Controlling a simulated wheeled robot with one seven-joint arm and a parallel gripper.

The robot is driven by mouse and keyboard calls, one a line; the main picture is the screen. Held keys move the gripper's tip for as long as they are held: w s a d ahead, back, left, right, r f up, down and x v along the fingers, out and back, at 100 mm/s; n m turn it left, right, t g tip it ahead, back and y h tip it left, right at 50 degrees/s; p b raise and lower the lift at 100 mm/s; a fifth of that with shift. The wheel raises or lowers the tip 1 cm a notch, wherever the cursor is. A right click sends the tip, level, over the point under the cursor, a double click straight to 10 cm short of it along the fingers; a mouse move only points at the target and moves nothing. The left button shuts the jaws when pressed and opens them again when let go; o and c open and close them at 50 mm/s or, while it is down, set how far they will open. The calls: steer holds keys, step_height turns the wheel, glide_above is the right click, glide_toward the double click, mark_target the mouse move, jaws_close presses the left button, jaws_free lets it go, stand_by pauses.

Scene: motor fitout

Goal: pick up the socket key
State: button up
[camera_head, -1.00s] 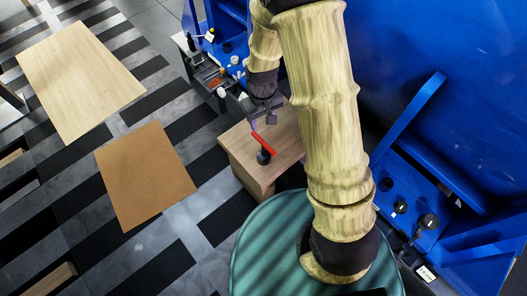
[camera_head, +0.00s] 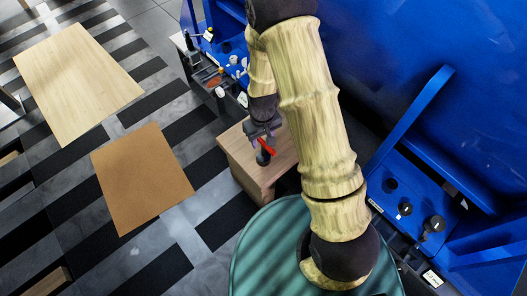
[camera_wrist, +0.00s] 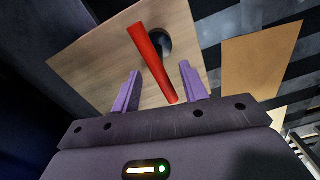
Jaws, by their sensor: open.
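The socket key has a red bar handle (camera_wrist: 151,62) and a dark round part (camera_wrist: 161,42) beneath it. It is on the small wooden cabinet (camera_head: 237,155), near the middle of its top. In the head view the red handle (camera_head: 266,147) shows just below my gripper (camera_head: 264,136), which partly covers it. In the wrist view my gripper (camera_wrist: 159,88) is open, with one purple finger on each side of the near end of the red handle. The fingers do not appear to touch it. The lower part of the key is hidden.
A blue machine (camera_head: 410,60) stands along the right, with a shelf of small parts (camera_head: 215,80) behind the cabinet. A brown panel (camera_head: 142,178) and a pale wood panel (camera_head: 78,82) are at the left. Striped floor lies between them.

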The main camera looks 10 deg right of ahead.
mark_target(263, 152)
step_height(263, 152, down, 5)
steer(key=shift+w+d+f+b, duration=0.1)
steer(key=shift+f+b, duration=0.05)
steer(key=shift+b, duration=1)
steer(key=shift+c, duration=0.2)
jaws_close()
